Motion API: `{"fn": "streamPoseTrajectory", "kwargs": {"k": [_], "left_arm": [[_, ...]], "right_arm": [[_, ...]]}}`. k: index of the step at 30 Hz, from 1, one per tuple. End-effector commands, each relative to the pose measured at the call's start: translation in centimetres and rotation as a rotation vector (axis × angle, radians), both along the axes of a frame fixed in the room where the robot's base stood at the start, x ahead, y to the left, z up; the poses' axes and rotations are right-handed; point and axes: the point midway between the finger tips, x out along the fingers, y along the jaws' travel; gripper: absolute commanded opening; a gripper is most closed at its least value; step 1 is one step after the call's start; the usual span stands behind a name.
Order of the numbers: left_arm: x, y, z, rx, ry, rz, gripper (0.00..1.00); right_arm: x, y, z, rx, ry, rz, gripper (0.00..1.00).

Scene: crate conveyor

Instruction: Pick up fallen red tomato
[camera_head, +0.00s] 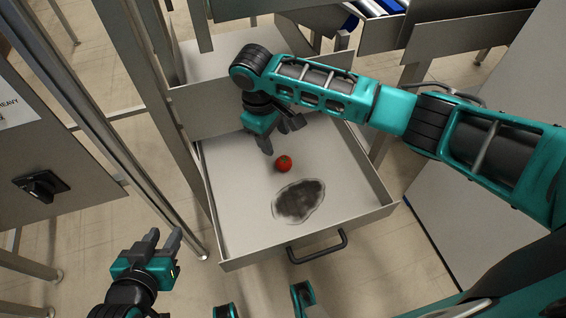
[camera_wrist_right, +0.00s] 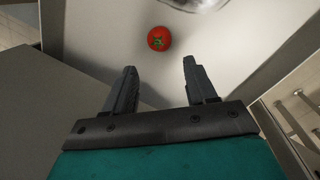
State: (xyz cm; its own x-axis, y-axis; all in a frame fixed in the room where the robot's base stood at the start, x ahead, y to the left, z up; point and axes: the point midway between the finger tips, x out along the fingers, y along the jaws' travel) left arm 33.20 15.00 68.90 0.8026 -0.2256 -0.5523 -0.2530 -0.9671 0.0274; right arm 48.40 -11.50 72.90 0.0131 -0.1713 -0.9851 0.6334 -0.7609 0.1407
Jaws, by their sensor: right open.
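A red tomato (camera_head: 284,163) lies on the floor of an open grey drawer (camera_head: 240,225), near its middle. In the right wrist view the tomato (camera_wrist_right: 159,38) shows a green stem, beyond the fingertips and between their lines. My right gripper (camera_head: 281,137) is over the drawer, its fingers pointing down, just behind and left of the tomato. In the wrist view the right gripper (camera_wrist_right: 160,76) is open with nothing between its fingers. My left gripper (camera_head: 164,243) is at the lower left, outside the drawer, with its two fingers apart and empty.
A dark, flat patch in a clear outline (camera_head: 299,201) lies in the drawer in front of the tomato. The drawer has raised walls and a black front handle (camera_head: 318,248). A metal post stands at left, and a grey panel with a black knob (camera_head: 41,186) is further left.

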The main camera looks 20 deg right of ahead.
Motion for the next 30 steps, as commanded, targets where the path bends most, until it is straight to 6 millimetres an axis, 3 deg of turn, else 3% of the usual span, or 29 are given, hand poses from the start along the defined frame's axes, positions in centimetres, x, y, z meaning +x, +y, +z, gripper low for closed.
{"fn": "streamPoseTrajectory", "kwargs": {"k": [1,6,13,21,30], "left_arm": [[0.1,-0.1,-0.4,-0.001,-0.003,-0.002,0.38],[0.1,-0.1,-1.2,-0.002,-0.005,-0.003,0.38],[0.1,-0.1,-1.8,-0.002,-0.003,-0.003,0.38],[-0.1,-0.1,-3.7,-0.001,0.003,-0.003,0.38],[-0.3,-0.1,-3.8,-0.001,0.006,-0.003,0.38]], "right_arm": [[-0.1,-0.3,-1.5,-0.003,0.004,-0.002,0.56],[0.0,-0.7,-4.2,-0.002,0.001,-0.001,0.56],[0.0,-1.1,-5.8,0.000,0.000,-0.001,0.56],[-0.1,-1.9,-9.7,0.000,0.000,0.000,0.56],[-0.1,-2.0,-10.2,0.001,-0.001,0.001,0.56]]}}
